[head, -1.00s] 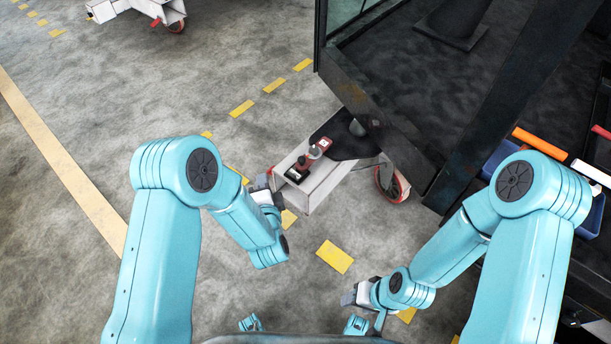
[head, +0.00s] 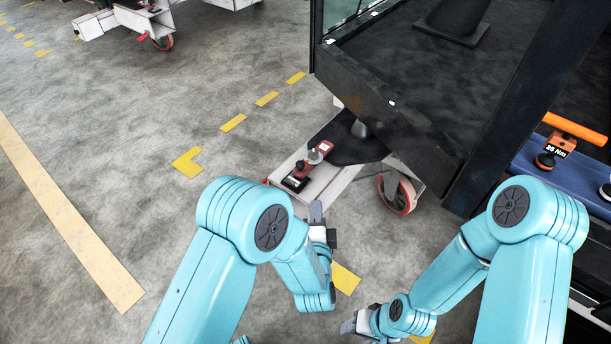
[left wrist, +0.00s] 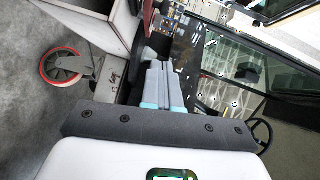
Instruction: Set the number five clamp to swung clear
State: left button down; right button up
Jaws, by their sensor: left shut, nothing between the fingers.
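A red and black clamp (head: 312,163) with a grey round pivot sits on the pale trolley arm (head: 345,172) under the dark cab corner. It has a small white label, too small to read, and its red bar lies along the trolley arm. My left gripper (head: 317,210) is just in front of the trolley arm's near end, apart from the clamp. In the left wrist view its fingers (left wrist: 162,82) are together and empty. My right gripper (head: 362,322) is low in the head view, away from the clamp; its finger gap does not show clearly.
A red-rimmed caster wheel (head: 397,193) stands right of the clamp, below the dark cab frame (head: 400,120). Open floor (head: 110,150) lies to the left. Another trolley (head: 120,22) is at the back left.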

pick_arm(q)
jog(key=shift+w, duration=0.15)
jog(key=w+a+b, duration=0.1)
jog(key=w, duration=0.3)
jog(key=w+a+f+b, duration=0.1)
jog(key=w+b, duration=0.1)
jog(key=w, duration=0.2)
jog(key=w+f+b, duration=0.1)
jog(key=w, duration=0.3)
jog(key=shift+w+a, duration=0.25)
jog(key=shift+a, duration=0.15)
jog(key=shift+a, duration=0.1)
